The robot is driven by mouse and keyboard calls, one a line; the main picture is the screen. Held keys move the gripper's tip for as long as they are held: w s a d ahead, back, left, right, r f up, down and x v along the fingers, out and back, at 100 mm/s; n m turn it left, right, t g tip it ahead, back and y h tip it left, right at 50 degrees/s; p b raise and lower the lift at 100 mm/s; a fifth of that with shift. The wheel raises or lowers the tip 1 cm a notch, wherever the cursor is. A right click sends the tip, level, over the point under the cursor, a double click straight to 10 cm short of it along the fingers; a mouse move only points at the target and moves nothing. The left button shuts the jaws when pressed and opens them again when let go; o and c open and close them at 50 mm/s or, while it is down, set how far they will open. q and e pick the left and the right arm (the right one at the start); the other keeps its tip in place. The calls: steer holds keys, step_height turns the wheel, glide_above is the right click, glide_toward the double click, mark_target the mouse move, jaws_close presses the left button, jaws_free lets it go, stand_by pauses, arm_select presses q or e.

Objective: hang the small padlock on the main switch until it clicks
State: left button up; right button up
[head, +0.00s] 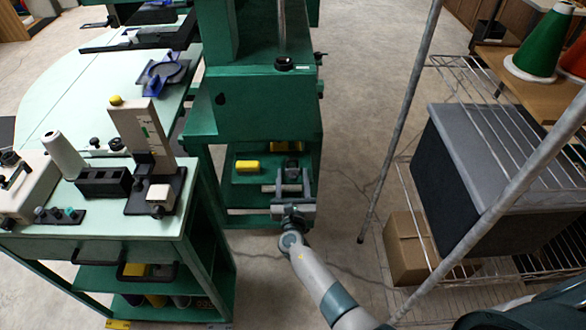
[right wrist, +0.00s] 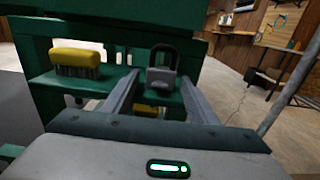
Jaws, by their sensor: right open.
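The small padlock (right wrist: 162,80) stands upright in the right wrist view, with a grey body and a dark shackle on top. It is on a green shelf (right wrist: 110,82), between and beyond my fingertips. In the head view my right gripper (head: 292,178) is open at the front of that shelf, pointing at a dark shape that appears to be the padlock (head: 292,163). I cannot tell whether the fingers touch it. A black knob (head: 284,63) sits on the green machine above; I cannot tell if it is the main switch. My left gripper is out of view.
A yellow brush (right wrist: 75,57) lies left of the padlock on the shelf. The machine body (head: 260,115) overhangs the shelf. A green cart (head: 100,225) with devices stands at left. At right are a wire rack (head: 480,140) and a cardboard box (head: 410,245). Bare floor lies between.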

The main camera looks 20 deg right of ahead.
steer(key=c, duration=1)
steer(key=shift+r+p, duration=2.3)
steer(key=shift+r, duration=0.2)
